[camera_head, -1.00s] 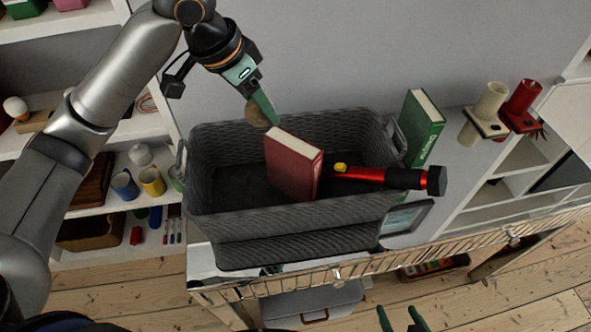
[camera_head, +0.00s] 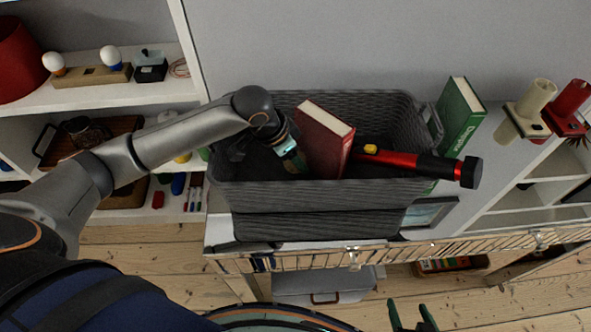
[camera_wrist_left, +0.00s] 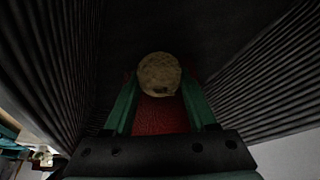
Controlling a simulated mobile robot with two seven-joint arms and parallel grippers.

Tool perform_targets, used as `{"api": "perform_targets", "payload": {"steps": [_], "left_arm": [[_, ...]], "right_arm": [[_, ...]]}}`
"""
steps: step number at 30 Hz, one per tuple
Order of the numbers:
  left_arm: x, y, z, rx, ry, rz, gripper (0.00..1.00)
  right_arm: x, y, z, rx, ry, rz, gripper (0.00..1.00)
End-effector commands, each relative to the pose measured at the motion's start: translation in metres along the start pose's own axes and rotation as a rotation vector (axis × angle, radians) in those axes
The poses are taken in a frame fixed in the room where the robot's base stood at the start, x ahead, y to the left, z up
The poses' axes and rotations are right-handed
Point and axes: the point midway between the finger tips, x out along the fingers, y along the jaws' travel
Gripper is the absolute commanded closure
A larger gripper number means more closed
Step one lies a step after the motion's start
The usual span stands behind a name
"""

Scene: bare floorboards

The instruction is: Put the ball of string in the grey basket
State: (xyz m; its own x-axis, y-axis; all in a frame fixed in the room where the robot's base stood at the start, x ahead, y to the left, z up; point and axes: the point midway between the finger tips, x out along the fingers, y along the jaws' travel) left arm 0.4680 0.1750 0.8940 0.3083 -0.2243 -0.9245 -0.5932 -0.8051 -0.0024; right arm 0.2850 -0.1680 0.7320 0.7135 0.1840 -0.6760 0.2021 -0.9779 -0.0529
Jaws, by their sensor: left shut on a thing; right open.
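The grey basket (camera_head: 315,194) stands on a table against the wall, and its ribbed walls surround the left wrist view (camera_wrist_left: 262,75). My left gripper (camera_head: 297,164) reaches down inside the basket, left of a red book. In the left wrist view the tan ball of string (camera_wrist_left: 159,73) is between its green fingertips, which are shut on it, above the dark basket floor. The ball is hidden in the head view. My right gripper (camera_head: 410,318) is open and empty at the bottom edge of the head view, in front of the table.
The red book (camera_head: 323,142) and a red and black flashlight (camera_head: 415,163) stick up out of the basket. A green book (camera_head: 459,118) and candle holders (camera_head: 529,108) are to the right. Shelves (camera_head: 120,97) stand at the left.

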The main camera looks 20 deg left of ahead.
Motion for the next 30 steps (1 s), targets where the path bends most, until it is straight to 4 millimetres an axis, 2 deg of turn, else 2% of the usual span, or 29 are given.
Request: {"api": "perform_targets", "payload": {"steps": [7,13,24,25,30], "left_arm": [[0.018,0.001,0.007,-0.001,-0.001,0.001,0.97],[0.045,0.001,0.018,-0.001,0.0,0.002,0.97],[0.049,0.001,0.02,0.0,0.001,0.001,0.97],[0.049,0.001,0.02,0.0,0.001,0.001,0.42],[0.049,0.001,0.02,0.0,0.001,0.001,0.23]], "right_arm": [[0.001,0.0,0.001,0.0,0.002,0.0,0.21],[0.003,0.0,0.002,0.0,0.002,0.0,0.21],[0.003,0.0,0.001,0.0,0.003,0.0,0.21],[0.003,0.0,0.001,0.0,0.003,0.0,0.21],[0.003,0.0,0.001,0.0,0.003,0.0,0.21]]}}
